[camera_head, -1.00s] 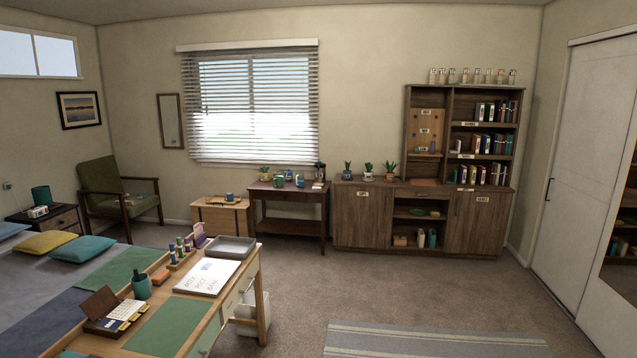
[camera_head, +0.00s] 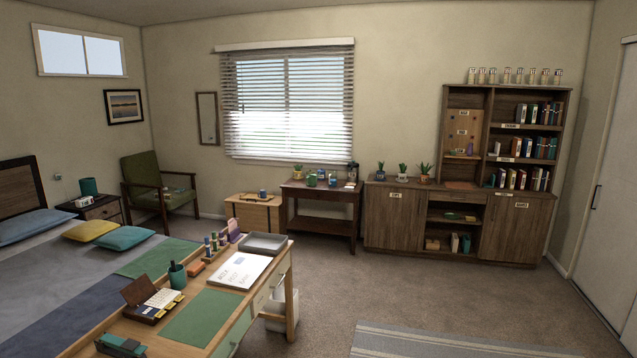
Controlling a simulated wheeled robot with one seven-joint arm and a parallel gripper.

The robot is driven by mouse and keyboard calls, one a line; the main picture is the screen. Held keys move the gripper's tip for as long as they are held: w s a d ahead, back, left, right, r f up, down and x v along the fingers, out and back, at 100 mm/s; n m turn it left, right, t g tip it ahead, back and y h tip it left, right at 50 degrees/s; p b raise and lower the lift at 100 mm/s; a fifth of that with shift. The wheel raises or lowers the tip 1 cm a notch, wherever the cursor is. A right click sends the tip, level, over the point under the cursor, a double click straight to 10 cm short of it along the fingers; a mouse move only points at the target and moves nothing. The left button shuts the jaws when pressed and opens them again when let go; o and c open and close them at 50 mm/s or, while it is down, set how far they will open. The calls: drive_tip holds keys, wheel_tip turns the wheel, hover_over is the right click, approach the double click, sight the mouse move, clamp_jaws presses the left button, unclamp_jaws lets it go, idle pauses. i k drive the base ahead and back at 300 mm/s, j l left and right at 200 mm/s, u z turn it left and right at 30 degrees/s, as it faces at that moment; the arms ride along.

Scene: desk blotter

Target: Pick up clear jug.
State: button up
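I cannot make out a clear jug for certain. A dark-topped upright vessel (camera_head: 352,172) stands at the right end of the small dark wooden side table (camera_head: 320,193) under the window; it is too small to tell whether it is the jug. A row of small clear jars (camera_head: 507,76) stands on top of the tall bookcase at the right. My gripper is not in view.
The desk (camera_head: 236,337) with a green blotter (camera_head: 202,317), grey tray (camera_head: 264,243) and pen cup fills the lower left, beside the bed (camera_head: 40,270). A low cabinet (camera_head: 395,217) stands right of the side table. Carpet (camera_head: 340,290) between is clear; a striped rug (camera_head: 430,340) lies right.

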sight(332, 174)
drive_tip(key=z, duration=0.45)
drive_tip(key=i, duration=0.8)
drive_tip(key=i+u, duration=0.1)
drive_tip(key=i, duration=0.7)
drive_tip(key=i+l, duration=0.1)
drive_tip(key=i, duration=0.7)
drive_tip(key=i+u, duration=0.1)
drive_tip(key=i, duration=0.65)
drive_tip(key=i+l, duration=0.2)
drive_tip(key=i, duration=0.6)
drive_tip(key=i+l, duration=0.1)
drive_tip(key=i, duration=0.7)
drive_tip(key=i+j+u, duration=0.3)
drive_tip(key=i, duration=0.25)
drive_tip(key=i+u, duration=0.35)
drive_tip(key=i, duration=0.2)
drive_tip(key=i+l+u, duration=0.3)
drive_tip(key=i, duration=0.25)
drive_tip(key=i+l+u, duration=0.15)
drive_tip(key=i+u, duration=0.15)
drive_tip(key=i, duration=0.3)
drive_tip(key=i+j+u, duration=0.1)
drive_tip(key=i, duration=0.5)
drive_tip(key=i+j+u, duration=0.1)
drive_tip(key=i, duration=0.5)
drive_tip(key=i+z, duration=0.3)
drive_tip(key=i+j+z, duration=0.1)
drive_tip(key=i+z, duration=0.15)
